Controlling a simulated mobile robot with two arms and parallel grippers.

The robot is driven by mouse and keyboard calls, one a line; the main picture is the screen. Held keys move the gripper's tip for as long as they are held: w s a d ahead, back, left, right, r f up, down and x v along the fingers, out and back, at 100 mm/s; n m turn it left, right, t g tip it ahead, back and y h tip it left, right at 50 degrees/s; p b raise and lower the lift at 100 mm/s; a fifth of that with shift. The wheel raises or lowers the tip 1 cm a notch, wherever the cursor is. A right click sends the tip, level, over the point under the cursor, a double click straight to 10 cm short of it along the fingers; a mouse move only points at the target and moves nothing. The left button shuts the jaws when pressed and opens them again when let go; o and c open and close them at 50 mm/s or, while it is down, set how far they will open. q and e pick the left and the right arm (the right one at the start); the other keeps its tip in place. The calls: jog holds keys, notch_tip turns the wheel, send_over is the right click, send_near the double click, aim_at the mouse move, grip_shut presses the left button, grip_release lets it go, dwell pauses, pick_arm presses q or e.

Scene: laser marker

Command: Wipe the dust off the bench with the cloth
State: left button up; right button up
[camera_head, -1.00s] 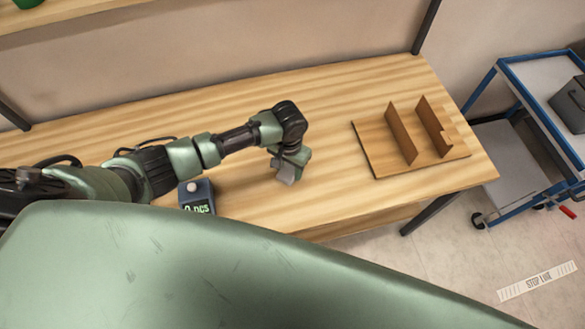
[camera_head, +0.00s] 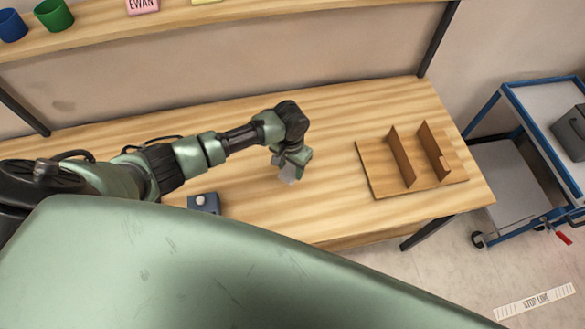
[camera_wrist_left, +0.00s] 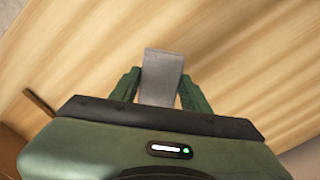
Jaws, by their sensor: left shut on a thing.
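My left gripper (camera_head: 286,172) is over the middle of the wooden bench (camera_head: 330,205), pointing down. It is shut on a grey cloth (camera_head: 289,176), which hangs from the fingertips close to the bench top. In the left wrist view the cloth (camera_wrist_left: 161,77) shows as a flat grey strip between the two green fingers. I cannot tell whether the cloth touches the wood. No dust can be made out clearly on the visible bench top. My right gripper is not in view.
A wooden divider stand (camera_head: 405,172) is at the bench's right end. A small blue device (camera_head: 204,203) sits left of the gripper. A shelf (camera_head: 220,22) with blue and green cups is above. A blue trolley (camera_head: 515,150) stands right. Bench between gripper and stand is clear.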

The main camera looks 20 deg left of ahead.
pick_arm(q)
jog(key=shift+w+a+r+p, duration=0.15)
jog(key=shift+r+p, duration=0.3)
jog(key=shift+r, duration=0.7)
jog(key=shift+s+d+r, duration=0.15)
jog(key=shift+s+d, duration=0.05)
jog(key=shift+s, duration=0.05)
jog(key=shift+w, duration=0.1)
jog(key=shift+a, duration=0.1)
